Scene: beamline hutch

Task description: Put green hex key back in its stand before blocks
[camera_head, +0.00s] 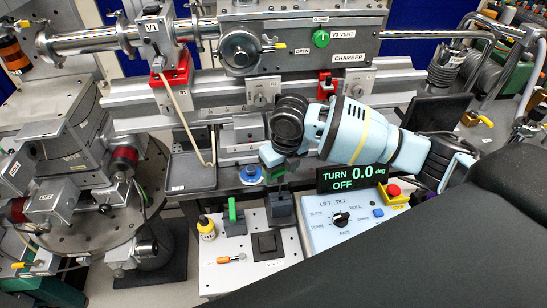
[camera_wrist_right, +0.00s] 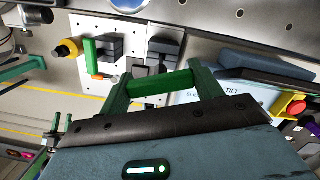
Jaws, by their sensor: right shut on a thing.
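My right gripper (camera_head: 272,162) points down above the white board, its green fingers also in the right wrist view (camera_wrist_right: 164,92). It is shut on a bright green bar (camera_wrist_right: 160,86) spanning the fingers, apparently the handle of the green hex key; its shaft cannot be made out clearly. A dark stand block (camera_head: 236,226) with an upright green piece (camera_head: 232,209) is on the board's left, also in the wrist view (camera_wrist_right: 108,47). A dark block (camera_head: 281,210) is directly below the gripper; whether anything touches it is unclear. Another dark block (camera_head: 268,243) is nearer. My left gripper is not in view.
The white board (camera_head: 215,280) also holds an orange-handled tool (camera_head: 230,259) and a yellow bottle (camera_head: 206,229). A control box (camera_head: 340,236) with a red button and a display (camera_head: 350,177) are close on the right. A dark tray (camera_head: 190,175) is behind left.

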